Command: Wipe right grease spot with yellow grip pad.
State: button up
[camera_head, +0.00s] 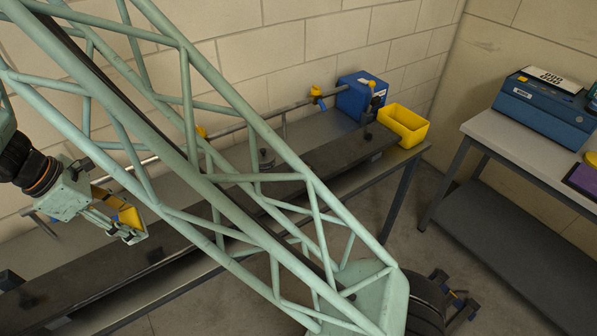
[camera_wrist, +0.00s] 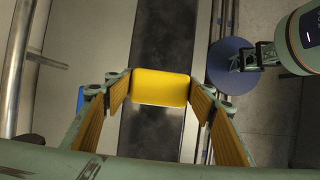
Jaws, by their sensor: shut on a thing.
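My gripper (camera_head: 117,221) is at the left of the head view, above the bench. It is shut on the yellow grip pad (camera_wrist: 160,88), which sits between both fingers in the wrist view. The pad is above a long dark panel (camera_wrist: 160,30) on the bench, which also shows in the head view (camera_head: 347,153). Dark smudges mark the panel, one (camera_wrist: 152,125) just below the pad in the wrist view. I cannot tell whether the pad touches the panel. My arm hides much of the panel in the head view, and I cannot tell which smudge is the right grease spot.
A metal rail runs behind the panel, ending near a blue box (camera_head: 361,97). A yellow bin (camera_head: 403,124) stands at the bench's right end. A separate table (camera_head: 500,139) on the right holds a blue device (camera_head: 545,108). Open floor lies between them.

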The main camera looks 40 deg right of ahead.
jog(key=shift+w+d+f+m+b, duration=0.15)
jog(key=shift+w+d+m+b, duration=0.1)
jog(key=shift+d, duration=0.15)
jog(key=shift+w+d+f+m+b, duration=0.1)
jog(key=shift+d+f+m+b, duration=0.05)
jog(key=shift+d+m, duration=0.15)
jog(key=w+d+f+m+b, duration=0.1)
jog(key=d+m, duration=0.1)
jog(key=d, duration=0.1)
jog(key=w+d+f+m+g+y+b, duration=0.1)
jog(key=d+m+b, duration=0.1)
jog(key=d, duration=0.2)
jog(key=w+d+m+g+b, duration=0.1)
jog(key=d+m+b, duration=0.1)
jog(key=d, duration=0.1)
jog(key=shift+w+d+f+m, duration=0.25)
jog(key=shift+w+d+f, duration=0.1)
jog(key=shift+f, duration=0.05)
jog(key=w+d+f+m+g+y+b, duration=0.1)
jog(key=d+m+b, duration=0.2)
jog(key=d, duration=0.4)
jog(key=w+d+f+m+y+b, duration=0.1)
jog(key=d+m+y+b, duration=0.1)
jog(key=d+m, duration=0.3)
jog(key=shift+w+d+m+g+y+b, duration=0.3)
jog(key=shift+w+d+g+b, duration=0.1)
jog(key=shift+d+b, duration=0.45)
jog(key=shift+d+f, duration=0.1)
jog(key=shift+d, duration=0.05)
